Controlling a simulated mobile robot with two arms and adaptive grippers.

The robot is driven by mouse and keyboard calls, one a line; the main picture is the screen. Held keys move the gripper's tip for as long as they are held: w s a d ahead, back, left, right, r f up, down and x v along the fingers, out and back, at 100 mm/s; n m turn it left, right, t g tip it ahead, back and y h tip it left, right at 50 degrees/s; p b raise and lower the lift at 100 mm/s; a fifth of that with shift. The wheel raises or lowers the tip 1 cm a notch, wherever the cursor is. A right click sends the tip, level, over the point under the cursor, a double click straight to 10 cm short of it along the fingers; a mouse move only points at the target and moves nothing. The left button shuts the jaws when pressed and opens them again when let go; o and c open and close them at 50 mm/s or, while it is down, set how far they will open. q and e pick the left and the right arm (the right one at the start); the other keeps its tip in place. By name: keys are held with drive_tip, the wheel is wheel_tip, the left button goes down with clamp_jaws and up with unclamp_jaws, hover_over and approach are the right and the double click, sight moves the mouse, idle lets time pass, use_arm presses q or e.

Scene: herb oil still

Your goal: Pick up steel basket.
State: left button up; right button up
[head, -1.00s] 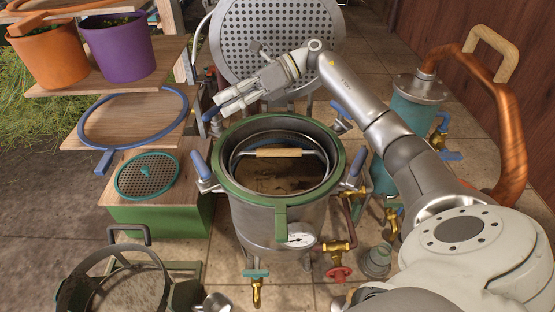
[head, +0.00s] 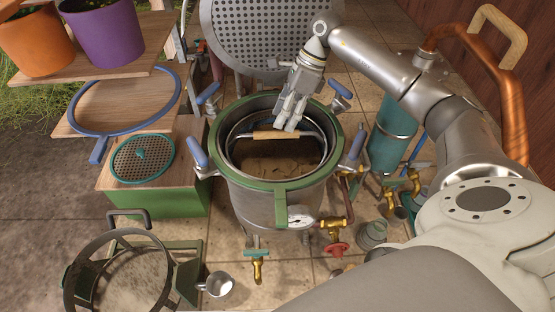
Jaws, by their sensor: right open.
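The steel basket (head: 231,150) sits inside the green-rimmed still pot (head: 258,205), with brown matter visible in it. Its wire handle has a pale wooden grip (head: 283,135) that stands across the top of the pot. My right gripper (head: 284,121) points down over the far part of the pot opening, its fingertips just behind the wooden grip. It is open and holds nothing; whether a fingertip touches the grip I cannot tell. My left gripper is not in view.
A perforated steel lid (head: 262,35) stands behind the pot. Blue clamp handles (head: 197,150) stick out around the rim. A teal condenser (head: 391,130) with copper pipe is at right. Wooden shelves with an orange pot (head: 36,42) and a purple pot (head: 104,33) are at left.

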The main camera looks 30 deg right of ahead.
sight(276, 134)
drive_tip(key=shift+a+f, duration=0.35)
drive_tip(key=shift+f, duration=0.15)
drive_tip(key=p+x, duration=0.2)
drive_tip(key=x, duration=0.3)
drive_tip(key=shift+f, duration=0.1)
drive_tip(key=shift+f+b, duration=0.3)
idle(0.4)
clamp_jaws()
drive_tip(key=shift+w+r, duration=0.15)
drive_tip(key=shift+r, duration=0.1)
drive_tip(key=shift+w+d, duration=0.1)
